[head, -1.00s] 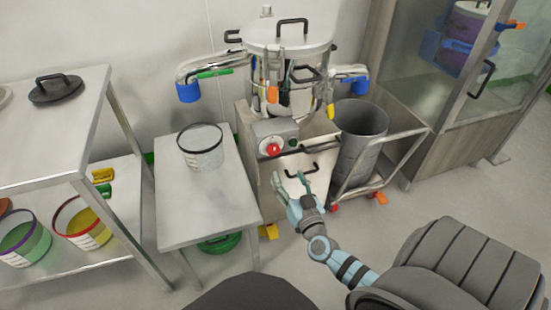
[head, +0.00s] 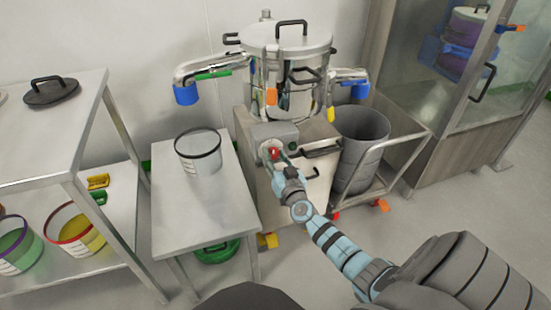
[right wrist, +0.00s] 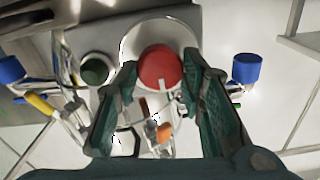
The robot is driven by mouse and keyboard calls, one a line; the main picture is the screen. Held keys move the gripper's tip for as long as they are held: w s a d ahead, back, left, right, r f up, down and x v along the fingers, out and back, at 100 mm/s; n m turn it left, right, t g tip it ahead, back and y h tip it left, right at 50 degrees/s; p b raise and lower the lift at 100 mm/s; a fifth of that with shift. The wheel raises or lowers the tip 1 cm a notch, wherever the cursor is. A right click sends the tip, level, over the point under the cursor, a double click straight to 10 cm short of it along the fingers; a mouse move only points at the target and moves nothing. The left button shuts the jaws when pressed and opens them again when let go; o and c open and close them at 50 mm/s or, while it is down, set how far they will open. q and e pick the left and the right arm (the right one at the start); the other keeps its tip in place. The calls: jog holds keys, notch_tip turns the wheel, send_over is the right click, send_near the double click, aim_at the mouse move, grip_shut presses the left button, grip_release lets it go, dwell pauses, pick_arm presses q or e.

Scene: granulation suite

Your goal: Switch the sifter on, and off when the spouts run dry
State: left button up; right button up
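The sifter (head: 288,45) is a steel drum with a black-handled lid on a cabinet. A blue-ended left spout (head: 186,94) points down above a clear bucket (head: 203,163); a blue-ended right spout (head: 360,92) points down near a grey bin (head: 361,126). I see no stream below either spout. The control box carries a red knob (head: 271,152) and a dark green button (right wrist: 96,70). My right gripper (head: 281,162) is at the red knob. In the right wrist view its open fingers stand either side of the knob (right wrist: 160,68); contact is unclear. My left gripper is out of view.
The bucket stands on a steel table (head: 190,218) left of the sifter. A shelf unit (head: 60,135) with buckets is further left. The grey bin sits in a wheeled frame (head: 413,150), with a glass-doored cabinet (head: 400,105) behind. A black handle (head: 321,152) juts out beside my right gripper.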

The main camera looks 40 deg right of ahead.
jog(key=shift+c, duration=1.3)
